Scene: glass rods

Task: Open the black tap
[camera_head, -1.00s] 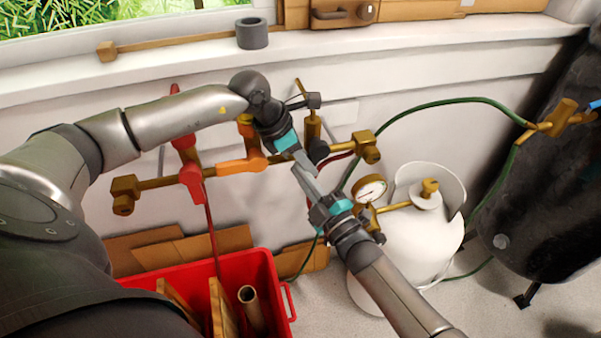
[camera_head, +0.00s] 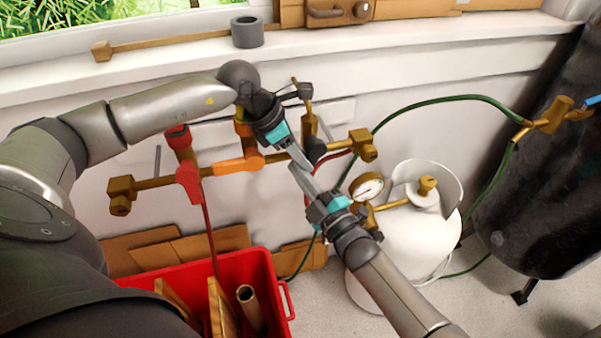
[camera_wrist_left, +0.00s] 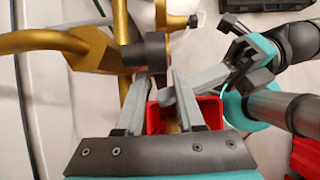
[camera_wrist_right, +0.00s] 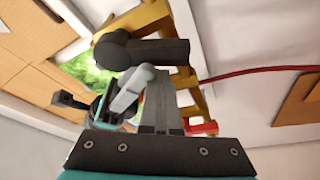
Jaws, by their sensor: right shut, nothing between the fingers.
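The black tap sits on the brass manifold (camera_head: 145,184), right of the orange tap (camera_head: 240,164). Its dark round cap (camera_head: 316,149) and a dark handle piece (camera_head: 303,91) show. The dark cap is also large in the left wrist view (camera_wrist_left: 143,52) and the right wrist view (camera_wrist_right: 157,51). My left gripper (camera_head: 296,160) points down just left of the cap; its fingers (camera_wrist_left: 160,75) stand apart with nothing between them. My right gripper (camera_head: 300,172) reaches up from below right, shut and empty, its tips (camera_wrist_right: 165,75) close under the cap. Contact with the tap cannot be told.
A red tap (camera_head: 188,178) is further left, partly behind my left arm. A red crate (camera_head: 262,268) with wooden pieces stands below. A white gas tank (camera_head: 405,245) with a gauge (camera_head: 367,188) and a black tank (camera_head: 520,220) stand at the right, linked by a green hose (camera_head: 440,99).

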